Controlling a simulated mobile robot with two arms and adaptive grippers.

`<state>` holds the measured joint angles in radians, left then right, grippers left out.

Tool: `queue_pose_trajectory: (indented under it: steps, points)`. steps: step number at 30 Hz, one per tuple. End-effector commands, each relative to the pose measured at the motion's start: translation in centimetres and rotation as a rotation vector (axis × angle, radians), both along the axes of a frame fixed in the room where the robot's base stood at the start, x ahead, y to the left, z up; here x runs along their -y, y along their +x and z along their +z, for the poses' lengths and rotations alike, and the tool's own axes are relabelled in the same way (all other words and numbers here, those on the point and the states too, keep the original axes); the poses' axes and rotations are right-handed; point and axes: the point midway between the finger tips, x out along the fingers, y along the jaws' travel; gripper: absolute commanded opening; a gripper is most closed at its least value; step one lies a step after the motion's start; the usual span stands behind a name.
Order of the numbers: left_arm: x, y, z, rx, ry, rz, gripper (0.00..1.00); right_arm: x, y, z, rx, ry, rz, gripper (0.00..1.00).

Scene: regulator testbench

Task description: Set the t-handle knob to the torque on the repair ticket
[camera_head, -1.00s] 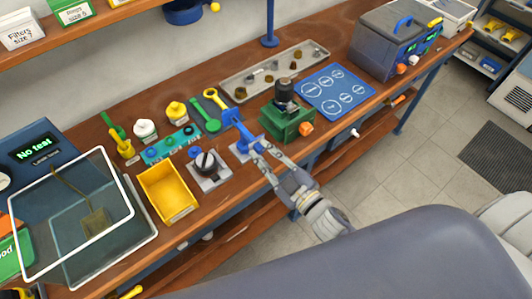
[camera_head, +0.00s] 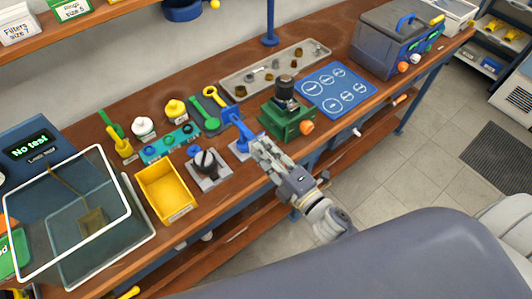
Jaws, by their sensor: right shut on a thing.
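A blue T-shaped handle (camera_head: 236,121), which looks like the t-handle knob, stands on a small pale plate (camera_head: 238,152) near the front of the bench. My right gripper (camera_head: 259,148) comes in from the lower right and is shut on the near end of the blue handle; its fingers partly hide that end. No torque scale is readable on it. I cannot make out a repair ticket. My left gripper is not in view.
A black knob (camera_head: 206,159) on a grey plate and a yellow bin (camera_head: 165,190) are to the left. A green vise (camera_head: 286,121) holding a dark part stands close on the right. Behind are a parts tray (camera_head: 236,87) and a blue mat (camera_head: 320,80).

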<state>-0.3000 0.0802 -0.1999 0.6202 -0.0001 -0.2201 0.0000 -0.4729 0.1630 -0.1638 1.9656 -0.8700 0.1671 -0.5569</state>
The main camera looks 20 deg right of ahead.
Motion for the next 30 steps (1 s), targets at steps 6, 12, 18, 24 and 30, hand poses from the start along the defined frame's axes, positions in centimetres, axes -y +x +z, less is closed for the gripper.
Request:
queue_pose_trajectory:
  steps: [6, 12, 18, 24, 30]
  points:
    - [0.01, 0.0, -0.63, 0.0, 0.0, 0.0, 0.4, 0.0, 0.0, -0.14, 0.056, -0.153, 0.0, 0.0]
    - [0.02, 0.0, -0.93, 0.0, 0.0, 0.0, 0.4, -0.02, -0.01, -0.12, 0.091, -0.252, 0.0, 0.0]
    - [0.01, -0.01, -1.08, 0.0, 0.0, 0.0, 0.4, -0.03, -0.01, -0.09, 0.111, -0.306, 0.001, 0.0]
    - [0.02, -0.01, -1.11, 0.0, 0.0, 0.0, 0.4, -0.03, -0.02, -0.08, 0.116, -0.323, 0.001, 0.0]
    - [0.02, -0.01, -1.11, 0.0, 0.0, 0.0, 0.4, -0.03, -0.02, -0.08, 0.116, -0.324, 0.001, 0.0]
